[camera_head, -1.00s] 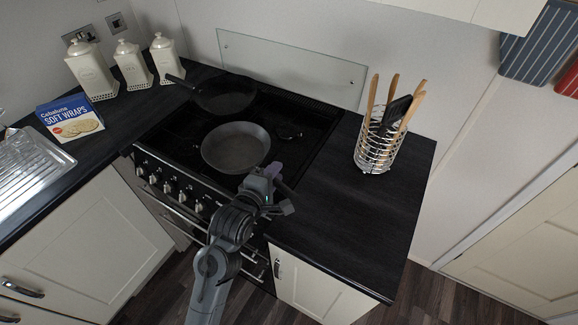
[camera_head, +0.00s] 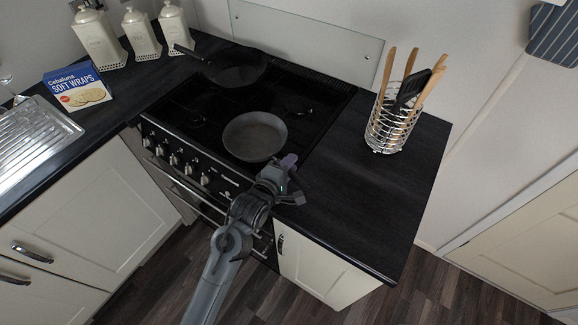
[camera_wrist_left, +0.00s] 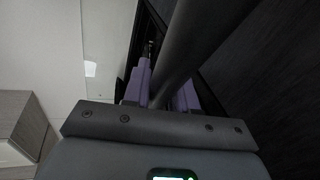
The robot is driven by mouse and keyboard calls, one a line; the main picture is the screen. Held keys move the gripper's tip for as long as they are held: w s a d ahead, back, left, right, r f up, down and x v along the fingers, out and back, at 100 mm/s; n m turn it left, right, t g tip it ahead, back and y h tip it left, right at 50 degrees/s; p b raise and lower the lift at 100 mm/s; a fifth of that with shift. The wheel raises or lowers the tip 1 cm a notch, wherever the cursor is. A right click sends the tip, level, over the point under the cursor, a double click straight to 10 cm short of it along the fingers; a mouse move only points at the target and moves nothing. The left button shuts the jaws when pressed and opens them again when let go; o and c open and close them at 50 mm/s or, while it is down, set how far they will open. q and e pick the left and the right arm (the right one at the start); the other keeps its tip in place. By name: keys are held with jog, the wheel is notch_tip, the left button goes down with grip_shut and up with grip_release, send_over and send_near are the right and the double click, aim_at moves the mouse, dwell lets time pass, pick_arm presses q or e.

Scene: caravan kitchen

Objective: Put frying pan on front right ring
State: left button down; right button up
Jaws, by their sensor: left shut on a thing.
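The grey frying pan (camera_head: 254,139) is over the front right part of the black hob (camera_head: 215,110), roughly level. It covers the front right ring; I cannot tell if its base touches it. My left gripper (camera_head: 287,164) is at the hob's front right edge, shut on the pan's handle. In the left wrist view the dark handle (camera_wrist_left: 195,45) runs between the purple fingers (camera_wrist_left: 160,88). My right gripper is not in view.
A second dark pan (camera_head: 236,68) stands at the hob's back left. A wire utensil holder (camera_head: 390,128) stands on the right worktop (camera_head: 355,190), which is otherwise clear. A soft wraps box (camera_head: 78,90) and white canisters (camera_head: 140,33) stand at left. A glass splashback (camera_head: 310,35) is behind.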

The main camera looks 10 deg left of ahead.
pick_arm(q)
jog(key=shift+f, duration=0.45)
jog(key=c, duration=0.9)
grip_release()
jog(key=shift+f, duration=0.1)
jog(key=b+v, duration=0.1)
jog(key=v, duration=1.1)
jog(key=s+a+f+m+g+y, duration=0.1)
jog(key=s+a+f+m+g, duration=0.1)
jog(key=s+m, duration=0.4)
jog(key=s+a+f+m+g+y, duration=0.1)
jog(key=s+a+f+m+g, duration=0.2)
jog(key=s, duration=0.6)
jog(key=s+a+f+m+g+y, duration=0.1)
jog(key=s+a+f+m+g, duration=0.1)
jog(key=s+f+m+g, duration=0.3)
jog(key=s+f+m, duration=0.3)
jog(key=f+m, duration=0.1)
jog(key=shift+a+g+y, duration=0.3)
jog(key=shift+a+y, duration=0.1)
